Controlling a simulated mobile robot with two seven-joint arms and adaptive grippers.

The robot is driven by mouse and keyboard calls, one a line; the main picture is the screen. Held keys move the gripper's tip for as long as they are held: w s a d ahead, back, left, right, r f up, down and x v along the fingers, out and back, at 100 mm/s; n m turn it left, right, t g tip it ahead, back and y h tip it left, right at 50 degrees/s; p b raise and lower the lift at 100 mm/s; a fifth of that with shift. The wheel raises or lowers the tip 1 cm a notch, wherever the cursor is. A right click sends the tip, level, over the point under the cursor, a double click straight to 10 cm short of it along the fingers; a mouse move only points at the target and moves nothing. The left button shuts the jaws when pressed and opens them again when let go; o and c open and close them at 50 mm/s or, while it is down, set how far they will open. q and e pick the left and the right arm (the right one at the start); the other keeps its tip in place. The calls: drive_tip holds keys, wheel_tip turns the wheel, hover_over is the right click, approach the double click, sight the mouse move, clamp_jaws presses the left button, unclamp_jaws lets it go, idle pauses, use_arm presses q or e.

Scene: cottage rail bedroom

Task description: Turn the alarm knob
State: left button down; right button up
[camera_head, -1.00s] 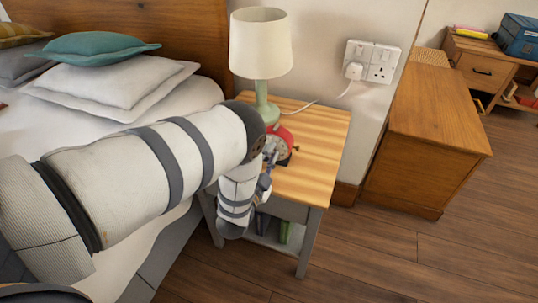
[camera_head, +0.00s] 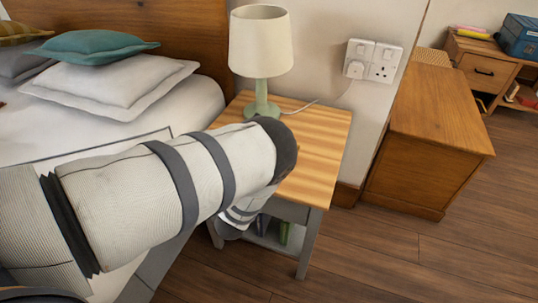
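The alarm clock is hidden in the head view now, so its knob cannot be seen. My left arm comes in from the left across the bed and ends over the nightstand (camera_head: 325,150), covering the middle and left of its top. My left gripper is hidden behind the arm's own links, so its fingers and what they touch cannot be seen. My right gripper is not in view.
A lamp (camera_head: 260,45) with a green base stands at the back of the nightstand. A wall socket (camera_head: 372,60) with a plug is behind it. The bed with pillows (camera_head: 110,85) is at left, a wooden cabinet (camera_head: 430,130) at right. The nightstand's right side is bare.

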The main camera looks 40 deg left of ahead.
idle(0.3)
use_arm(q)
drive_tip(key=c, duration=1.6)
unclamp_jaws()
drive_tip(key=shift+o, duration=0.2)
drive_tip(key=v, duration=1.2)
